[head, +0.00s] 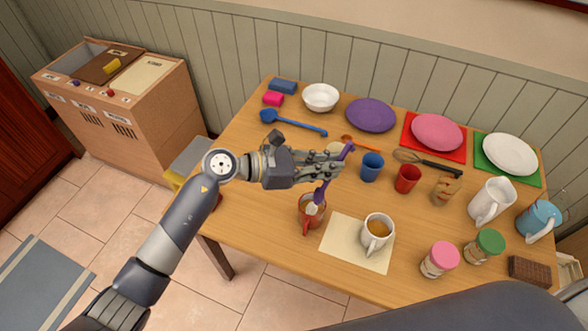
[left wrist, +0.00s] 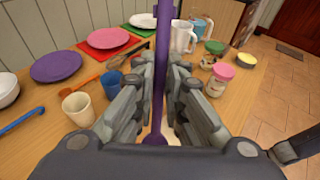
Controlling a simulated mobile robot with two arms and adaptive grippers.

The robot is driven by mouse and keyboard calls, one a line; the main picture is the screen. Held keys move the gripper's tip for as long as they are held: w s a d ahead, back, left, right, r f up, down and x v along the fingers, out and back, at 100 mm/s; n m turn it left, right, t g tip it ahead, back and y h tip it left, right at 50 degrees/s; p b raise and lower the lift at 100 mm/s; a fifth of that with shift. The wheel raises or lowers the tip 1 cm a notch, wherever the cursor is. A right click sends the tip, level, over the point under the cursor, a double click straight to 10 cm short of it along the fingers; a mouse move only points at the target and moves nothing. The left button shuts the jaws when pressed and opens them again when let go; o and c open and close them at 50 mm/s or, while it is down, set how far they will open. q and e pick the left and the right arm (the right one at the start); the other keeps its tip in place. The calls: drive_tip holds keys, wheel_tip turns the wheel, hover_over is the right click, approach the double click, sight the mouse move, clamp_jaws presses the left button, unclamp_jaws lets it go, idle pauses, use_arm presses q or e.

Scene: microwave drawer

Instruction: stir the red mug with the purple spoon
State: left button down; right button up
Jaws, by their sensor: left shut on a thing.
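The red mug (head: 304,214) stands near the front edge of the wooden table, left of the cream mat. My left gripper (head: 331,171) is above it, shut on the purple spoon (head: 321,192). The spoon is tilted in the head view, with its lower end at the mug's mouth and its upper end sticking out above my fingers. Something pale shows at the mug's opening; how deep the spoon sits is unclear. In the left wrist view the spoon (left wrist: 162,65) runs upright between the fingers (left wrist: 160,112), which hide most of the mug.
A white mug of brown drink (head: 375,239) stands on the cream mat (head: 342,245), right of the red mug. Blue (head: 370,169) and red (head: 407,180) cups stand behind. Pink-lidded (head: 440,261) and green-lidded jars (head: 486,247) stand at front right.

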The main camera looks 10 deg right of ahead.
use_arm(q)
drive_tip(key=w+a+f+n+t+b, duration=0.1)
drive_tip(key=w+f+n+t+b, duration=0.2)
drive_tip(key=f+b, duration=0.6)
drive_tip(key=shift+a+f+n+t+y, duration=0.15)
drive_tip(key=shift+f+n+t+y, duration=0.25)
drive_tip(key=shift+f+n+t, duration=1.15)
drive_tip(key=shift+r+m+t, duration=0.3)
drive_tip(key=shift+m+t, duration=0.05)
drive_tip(key=shift+m, duration=0.1)
